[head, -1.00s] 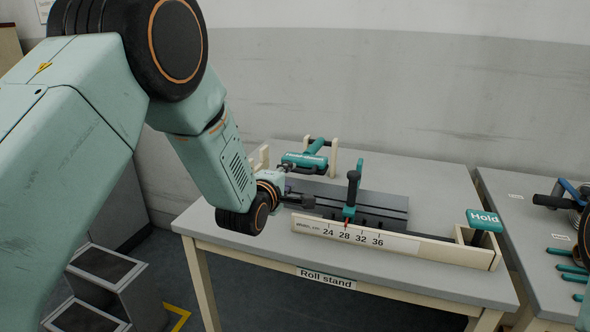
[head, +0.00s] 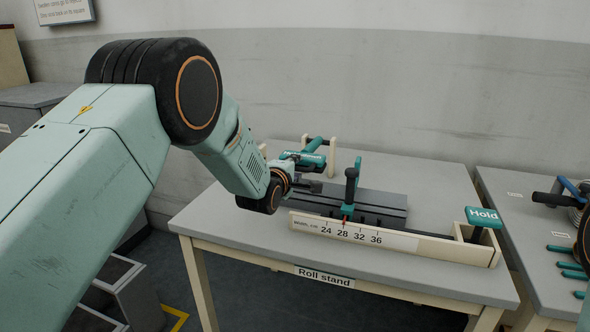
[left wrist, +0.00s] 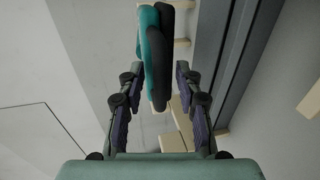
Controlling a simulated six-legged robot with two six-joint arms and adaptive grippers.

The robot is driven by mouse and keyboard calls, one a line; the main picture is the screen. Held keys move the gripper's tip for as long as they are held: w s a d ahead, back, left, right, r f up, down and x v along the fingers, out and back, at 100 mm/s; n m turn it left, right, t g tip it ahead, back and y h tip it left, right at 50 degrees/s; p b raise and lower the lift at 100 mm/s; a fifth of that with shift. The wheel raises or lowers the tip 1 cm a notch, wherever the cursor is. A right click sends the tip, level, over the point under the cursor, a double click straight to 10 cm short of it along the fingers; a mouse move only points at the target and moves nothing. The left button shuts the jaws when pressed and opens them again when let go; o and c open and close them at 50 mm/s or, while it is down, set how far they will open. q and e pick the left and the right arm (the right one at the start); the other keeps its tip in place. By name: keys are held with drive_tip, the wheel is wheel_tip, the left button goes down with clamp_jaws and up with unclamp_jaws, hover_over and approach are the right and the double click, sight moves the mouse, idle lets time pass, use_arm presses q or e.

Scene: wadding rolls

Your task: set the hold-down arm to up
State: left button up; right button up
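A teal lever with a small, blurred label (head: 303,158) stands at the back left of the roll stand, beside cream posts; I take it to be the hold-down arm. Its exact position is hard to read, as my wrist partly covers it. My left gripper (head: 312,186) is just in front of it, over the left end of the stand's dark bed. In the left wrist view my left gripper (left wrist: 158,78) is open, its two fingers apart. A long teal and black piece (left wrist: 155,50) lies beyond and between the fingertips; contact is not visible. My right gripper is not in view.
A teal slider with a black upright handle (head: 351,187) stands right of the gripper, behind the cream width scale (head: 352,232). A teal "Hold" plate (head: 483,217) is at the stand's right end. A second table (head: 535,225) with tools is further right. The front tabletop is clear.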

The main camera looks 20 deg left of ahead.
use_arm(q)
drive_tip(key=shift+d, duration=0.1)
drive_tip(key=shift+c, duration=0.2)
drive_tip(key=shift+c, duration=0.8)
clamp_jaws()
drive_tip(key=shift+w+f, duration=0.1)
